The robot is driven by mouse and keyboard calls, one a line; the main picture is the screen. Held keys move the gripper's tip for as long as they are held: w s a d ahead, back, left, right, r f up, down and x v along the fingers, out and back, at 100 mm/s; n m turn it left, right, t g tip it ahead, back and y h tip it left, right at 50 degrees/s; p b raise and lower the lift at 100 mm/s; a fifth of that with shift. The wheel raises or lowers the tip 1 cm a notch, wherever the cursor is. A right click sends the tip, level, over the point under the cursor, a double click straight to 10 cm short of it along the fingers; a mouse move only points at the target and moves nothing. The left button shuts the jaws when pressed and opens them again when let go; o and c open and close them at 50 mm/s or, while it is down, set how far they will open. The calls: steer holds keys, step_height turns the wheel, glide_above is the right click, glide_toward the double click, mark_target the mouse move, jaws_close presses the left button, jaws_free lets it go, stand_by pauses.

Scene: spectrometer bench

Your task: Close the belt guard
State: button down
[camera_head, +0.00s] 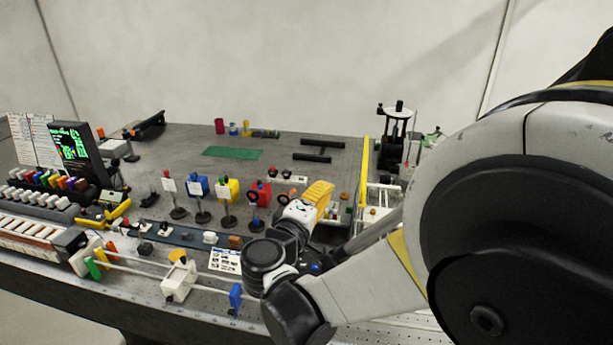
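I cannot tell for certain which part is the belt guard. A yellow ribbed piece (319,192) stands tilted just beyond my gripper, and a long yellow bar (364,172) runs along the right side of the bench. My gripper (303,212) is at the front centre-right, at the end of my bent arm, pointing away toward the yellow ribbed piece. The two overlap in the picture; I cannot tell whether they touch. The gripper's fingers are too small and partly hidden behind my wrist, so their opening does not show.
Several optics on posts, including blue (198,187), yellow (228,190) and red (258,192) ones, stand left of my gripper. A rail with a white block (178,279) runs along the front. A display (77,150) stands at left. Bare bench shows around the green mat (232,153).

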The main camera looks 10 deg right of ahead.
mark_target(363, 180)
steer(key=w+d+f+b, duration=0.1)
steer(key=w+d, duration=0.4)
steer(key=d, duration=0.2)
steer(key=shift+d+b, duration=0.3)
steer(key=shift+b, duration=0.1)
steer(key=shift+w, duration=0.1)
